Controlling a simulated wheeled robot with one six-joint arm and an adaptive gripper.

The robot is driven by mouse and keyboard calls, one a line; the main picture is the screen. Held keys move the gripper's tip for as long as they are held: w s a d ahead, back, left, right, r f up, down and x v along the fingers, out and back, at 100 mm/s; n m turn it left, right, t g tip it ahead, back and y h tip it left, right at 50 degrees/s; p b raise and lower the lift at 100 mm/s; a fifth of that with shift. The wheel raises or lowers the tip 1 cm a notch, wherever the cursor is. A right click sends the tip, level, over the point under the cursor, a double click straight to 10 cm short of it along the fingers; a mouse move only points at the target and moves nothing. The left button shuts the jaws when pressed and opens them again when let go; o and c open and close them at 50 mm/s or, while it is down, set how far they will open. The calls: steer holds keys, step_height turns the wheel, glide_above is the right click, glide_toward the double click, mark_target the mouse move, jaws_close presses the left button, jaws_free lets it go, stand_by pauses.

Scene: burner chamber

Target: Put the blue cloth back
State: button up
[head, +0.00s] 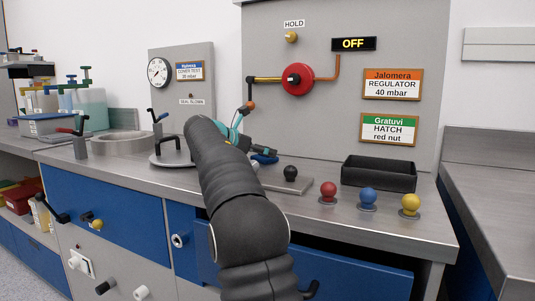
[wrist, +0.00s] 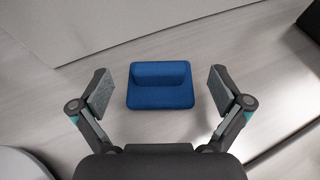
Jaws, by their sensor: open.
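The blue cloth (wrist: 160,88) lies on the grey metal worktop in the wrist view, a flat blue pad with a raised ridge along its far side. My gripper (wrist: 157,90) is open, with one finger to the left and one to the right of the cloth, both apart from it. In the head view the cloth (head: 264,159) shows as a small blue patch just right of my gripper, at the foot of the panel. My arm hides part of the worktop there.
A black tray (head: 379,174) stands to the right against the panel. Red (head: 328,190), blue (head: 368,197) and yellow (head: 410,203) knobs line the worktop's front. A round lid (head: 172,158) lies left of my arm. A red valve (head: 297,79) is on the panel above.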

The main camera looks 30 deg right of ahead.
steer(key=v, duration=0.9)
steer(key=shift+p, duration=0.3)
